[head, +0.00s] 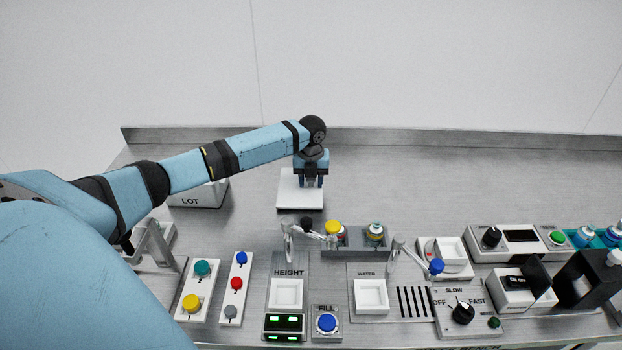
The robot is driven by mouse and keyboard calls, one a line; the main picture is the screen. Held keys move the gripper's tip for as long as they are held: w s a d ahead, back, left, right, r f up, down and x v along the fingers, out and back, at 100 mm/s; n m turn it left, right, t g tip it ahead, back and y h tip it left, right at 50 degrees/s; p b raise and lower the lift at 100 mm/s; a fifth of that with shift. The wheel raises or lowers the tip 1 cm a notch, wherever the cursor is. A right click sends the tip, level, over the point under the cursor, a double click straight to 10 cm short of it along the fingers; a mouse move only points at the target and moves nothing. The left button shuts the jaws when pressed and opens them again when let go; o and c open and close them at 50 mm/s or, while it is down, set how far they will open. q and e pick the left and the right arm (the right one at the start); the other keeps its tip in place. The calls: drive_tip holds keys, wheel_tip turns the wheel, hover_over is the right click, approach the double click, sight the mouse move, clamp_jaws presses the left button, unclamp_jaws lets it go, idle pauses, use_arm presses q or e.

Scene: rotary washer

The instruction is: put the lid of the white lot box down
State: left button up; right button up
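The white lid (289,202) shows as a flat square plate at the middle of the steel table, right of the box. The white lot box (190,201), marked LOT, stands to the left, partly hidden behind my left arm. My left gripper (312,186) points down over the lid's right rear part, with its fingertips at or just above it. I cannot tell whether its fingers are closed on a grip of the lid, or whether the lid rests fully on the table. My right gripper is not in view.
A raised rim (450,143) runs along the table's back. In front of the lid are a metal tap (292,230), bottles with yellow (333,228) and green tops, and a HEIGHT panel (286,295). The table (420,185) right of the lid is clear.

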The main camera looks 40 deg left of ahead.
use_arm(q)
drive_tip(key=shift+o, duration=0.5)
drive_tip(key=shift+r, duration=0.1)
wheel_tip(320, 180, up, 12)
drive_tip(key=shift+r, duration=0.1)
idle(0.4)
